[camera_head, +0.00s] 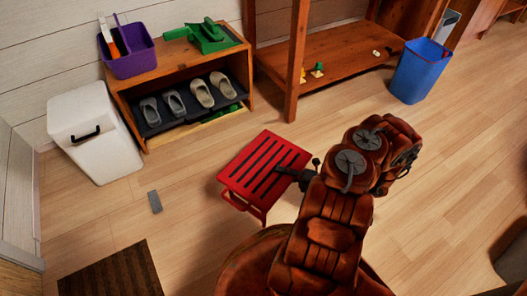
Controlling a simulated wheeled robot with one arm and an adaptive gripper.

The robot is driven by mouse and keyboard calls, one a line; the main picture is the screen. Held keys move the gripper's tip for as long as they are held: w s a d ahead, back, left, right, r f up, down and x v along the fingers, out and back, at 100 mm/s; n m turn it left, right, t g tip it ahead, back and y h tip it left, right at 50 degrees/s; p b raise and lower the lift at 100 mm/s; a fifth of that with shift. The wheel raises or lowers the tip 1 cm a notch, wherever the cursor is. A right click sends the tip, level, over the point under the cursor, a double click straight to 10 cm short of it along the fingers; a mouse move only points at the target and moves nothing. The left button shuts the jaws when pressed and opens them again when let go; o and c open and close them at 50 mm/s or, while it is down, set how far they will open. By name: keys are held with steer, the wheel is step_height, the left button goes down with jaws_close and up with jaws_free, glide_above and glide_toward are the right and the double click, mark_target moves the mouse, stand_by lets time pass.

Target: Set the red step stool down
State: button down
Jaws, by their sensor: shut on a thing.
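The red step stool (252,172) has a slatted top and stands out in the middle of the picture, roughly upright. Its legs show below the top at the front. My gripper (287,174) is shut on the right edge of the stool's top. My brown-orange arm reaches up from the bottom centre and hides the floor behind it. I cannot tell for sure whether the stool's feet touch the floor.
A shoe bench (165,72) with shoes stands at the back left, beside a white bin (95,137). A blue bin (420,72) stands at the back right by a low wooden shelf (340,57). A grey flat object (154,202) and a dark mat (112,273) lie left. Floor around the stool is clear.

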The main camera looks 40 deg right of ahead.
mark_target(273, 144)
steer(key=shift+w+d+f, duration=0.1)
steer(key=shift+w+d, duration=0.05)
steer(key=shift+w, duration=0.2)
steer(key=w+d+b, duration=0.2)
steer(key=w, duration=0.2)
steer(key=w+d+f+b, duration=0.1)
steer(key=w+d+b, duration=0.1)
steer(key=w, duration=0.2)
steer(key=w+d+b, duration=0.2)
steer(key=w, duration=0.3)
steer(key=shift+f, duration=0.15)
steer(key=shift+w+d+f+b, duration=0.15)
steer(key=shift+w+f+b, duration=0.1)
steer(key=shift+b, duration=0.05)
steer(key=shift+f+b, duration=0.95)
steer(key=shift+f, duration=0.85)
